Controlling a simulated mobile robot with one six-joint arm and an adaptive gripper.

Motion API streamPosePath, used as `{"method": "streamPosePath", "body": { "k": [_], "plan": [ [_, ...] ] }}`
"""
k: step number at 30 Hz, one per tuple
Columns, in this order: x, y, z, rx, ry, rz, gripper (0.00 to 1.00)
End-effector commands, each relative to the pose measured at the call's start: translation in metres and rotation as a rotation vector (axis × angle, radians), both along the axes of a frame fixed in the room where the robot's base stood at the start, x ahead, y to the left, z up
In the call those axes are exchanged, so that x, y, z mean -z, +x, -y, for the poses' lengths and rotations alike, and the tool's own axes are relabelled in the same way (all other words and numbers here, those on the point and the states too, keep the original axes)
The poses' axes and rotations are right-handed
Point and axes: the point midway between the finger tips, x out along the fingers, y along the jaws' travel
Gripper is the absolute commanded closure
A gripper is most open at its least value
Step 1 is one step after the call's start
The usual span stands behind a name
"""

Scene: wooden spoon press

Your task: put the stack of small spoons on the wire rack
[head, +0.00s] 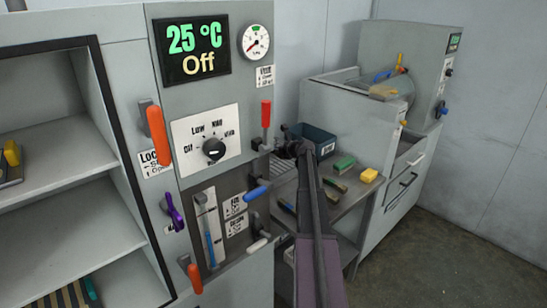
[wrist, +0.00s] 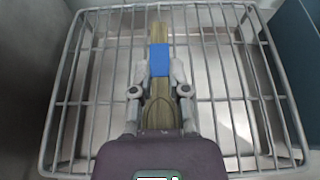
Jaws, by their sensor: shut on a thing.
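The stack of small spoons (wrist: 158,110) is a narrow wooden bundle with a blue band around it. In the wrist view my gripper (wrist: 162,78) is shut on it, one finger on each side. The stack lies lengthwise in the picture, over the middle of the wire rack (wrist: 100,102). The rack is a grey wire grid with a raised rim. I cannot tell whether the stack touches the wires. In the head view my gripper (head: 291,149) is at the back of the side table, and my arm hides much of the rack; the stack cannot be made out there.
A dark teal bin (head: 318,141) stands close to the right of my gripper. A green block (head: 344,164) and a yellow block (head: 369,175) lie further right on the table. The grey press cabinet (head: 205,95), with several coloured levers, stands to the left.

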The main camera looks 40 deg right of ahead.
Motion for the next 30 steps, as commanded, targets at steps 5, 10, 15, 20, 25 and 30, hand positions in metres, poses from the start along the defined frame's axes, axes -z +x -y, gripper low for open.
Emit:
{"method": "streamPosePath", "body": {
  "k": [5,10,15,20,25,30],
  "plan": [
    [0.000,0.000,0.000,0.000,0.000,0.000,1.00],
    [0.000,0.000,0.001,0.001,0.000,0.000,1.00],
    [0.001,0.009,0.008,0.001,0.000,0.000,1.00],
    [0.014,0.010,0.009,0.001,0.000,0.000,1.00],
    [0.028,0.010,0.009,0.001,0.001,0.000,1.00],
    [0.036,0.010,0.010,0.001,0.001,0.000,1.00]
  ]
}}
